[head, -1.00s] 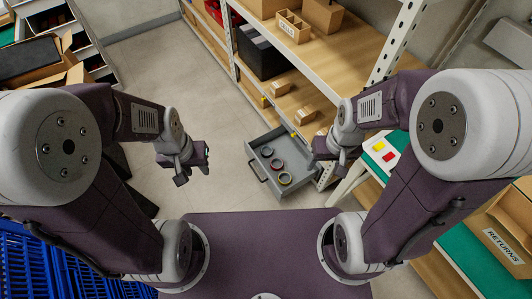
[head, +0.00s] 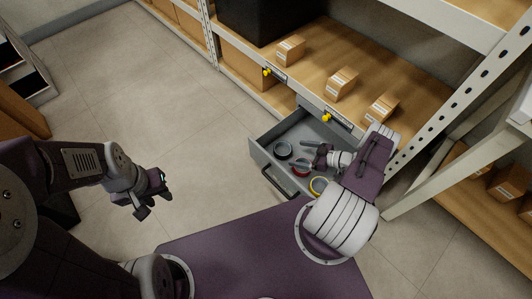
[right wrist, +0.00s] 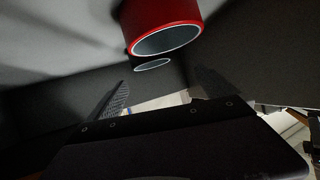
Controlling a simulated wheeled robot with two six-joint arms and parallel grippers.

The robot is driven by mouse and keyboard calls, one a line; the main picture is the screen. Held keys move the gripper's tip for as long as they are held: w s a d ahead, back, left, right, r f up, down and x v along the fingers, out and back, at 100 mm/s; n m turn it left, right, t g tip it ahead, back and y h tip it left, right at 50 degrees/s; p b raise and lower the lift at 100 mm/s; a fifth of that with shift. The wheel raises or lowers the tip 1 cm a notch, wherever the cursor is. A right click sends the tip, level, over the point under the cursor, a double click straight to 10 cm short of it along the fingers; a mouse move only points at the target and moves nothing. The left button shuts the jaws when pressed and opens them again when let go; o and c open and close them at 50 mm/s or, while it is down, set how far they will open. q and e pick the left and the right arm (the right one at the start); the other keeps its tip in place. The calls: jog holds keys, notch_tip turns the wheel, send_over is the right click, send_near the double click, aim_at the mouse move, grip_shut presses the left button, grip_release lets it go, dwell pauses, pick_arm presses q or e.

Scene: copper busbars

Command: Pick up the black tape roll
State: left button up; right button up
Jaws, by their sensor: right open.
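The black tape roll (head: 283,150) lies in the open grey drawer, left of the red roll (head: 301,169) in the head view. My right gripper (head: 304,153) is open and empty over the drawer, by the black and red rolls. In the right wrist view the red roll (right wrist: 162,22) is at the top, and a dark round shape with a pale rim, likely the black roll (right wrist: 153,66), shows below it between the open fingers (right wrist: 158,80). I cannot tell whether the fingers touch it. My left gripper (head: 154,196) is open and empty over the floor.
A yellow roll (head: 319,186) lies in the drawer's near right corner. The grey drawer walls (head: 262,160) surround the rolls, with a handle in front. Shelving with small cartons (head: 341,82) stands behind and above. The floor (head: 150,90) to the left is clear.

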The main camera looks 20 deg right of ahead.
aim_at(276, 147)
jog(key=shift+w+d+f+t, duration=0.1)
jog(key=shift+w+f+t, duration=0.05)
jog(key=shift+f, duration=0.3)
jog(key=shift+w+f+t, duration=0.1)
jog(key=shift+f+t, duration=0.05)
jog(key=shift+f, duration=0.3)
jog(key=shift+w, duration=0.1)
jog(key=b+x, duration=0.2)
jog(key=x, duration=0.1)
jog(key=shift+w+f, duration=0.2)
jog(key=shift+w, duration=0.05)
jog(key=shift+w+a, duration=0.1)
jog(key=shift+a, duration=0.1)
jog(key=b+x, duration=0.4)
jog(key=shift+w+f, duration=0.2)
jog(key=shift+w, duration=0.15)
jog(key=shift+w+a+b, duration=0.15)
jog(key=shift+w+b, duration=0.05)
jog(key=shift+b, duration=0.1)
pick_arm(q)
notch_tip(276, 147, down, 7)
jog(key=shift+w+a+f, duration=0.15)
jog(key=shift+w+a, duration=0.05)
pick_arm(e)
jog(key=shift+r, duration=0.2)
